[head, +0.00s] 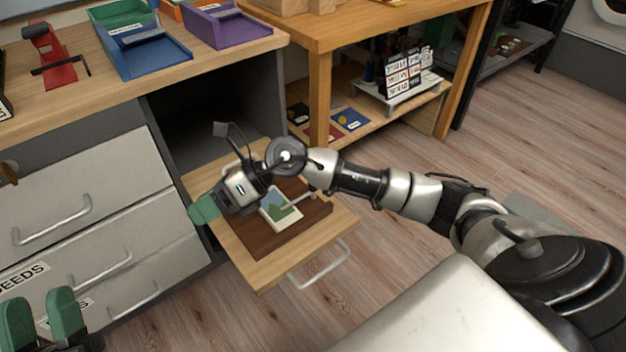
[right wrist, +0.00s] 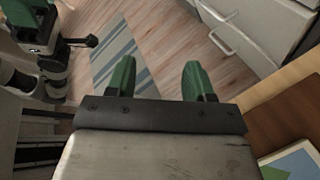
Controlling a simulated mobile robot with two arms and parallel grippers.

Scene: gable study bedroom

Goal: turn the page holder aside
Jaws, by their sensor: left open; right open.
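A dark brown board (head: 258,236) lies on the pulled-out wooden drawer or shelf (head: 266,268). A picture card (head: 280,213) in blue, green and white lies on it. A thin grey bar (head: 299,200) reaches over the card and looks like the page holder; my right arm passes close by it. My right gripper (head: 203,209) hangs over the left edge of the drawer, its fingers apart and empty in the right wrist view (right wrist: 158,75). The board (right wrist: 283,122) and card (right wrist: 293,165) show there at lower right. My left gripper (head: 40,308) is open and empty at lower left.
Grey drawers with handles (head: 92,262) stand left of the pulled-out drawer, whose own handle (head: 320,268) faces front. Blue (head: 150,55) and purple (head: 228,27) trays sit on the desk above. A striped rug (right wrist: 118,55) lies on the floor. Open floor is to the right.

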